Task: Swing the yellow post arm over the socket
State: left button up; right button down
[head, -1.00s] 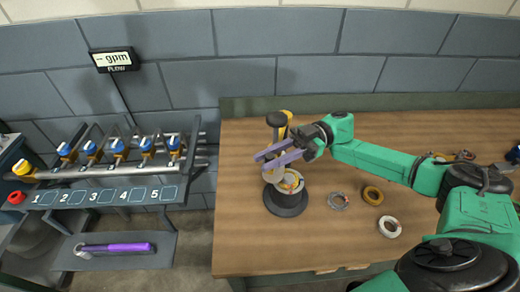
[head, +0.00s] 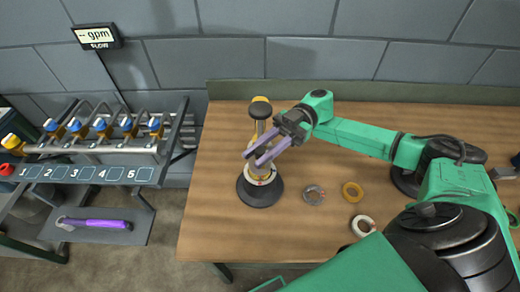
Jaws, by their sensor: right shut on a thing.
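My right gripper (head: 256,157), with purple fingers, reaches in from the right. It is shut on the post arm, between the knob and the cup. The fingers cover the grip and part of the cup's opening, so the exact alignment over the socket is hard to tell. My left gripper is out of view.
A valve rack (head: 90,173) stands at the left above a shelf with a purple-handled tool (head: 95,223). The table's front left is clear.

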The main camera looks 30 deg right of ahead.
jog(key=c, duration=1)
grip_release()
jog(key=shift+d, duration=0.1)
jog(key=shift+s+d, duration=0.1)
jog(key=shift+w+d+f+b, duration=0.15)
jog(key=shift+w+d+b, duration=0.15)
jog(key=shift+d+b, duration=0.2)
jog(key=b+v, duration=0.2)
jog(key=v, duration=0.3)
jog(key=b+v, duration=0.3)
jog(key=v, duration=0.3)
jog(key=shift+s+r, duration=0.15)
jog(key=shift+r, duration=0.1)
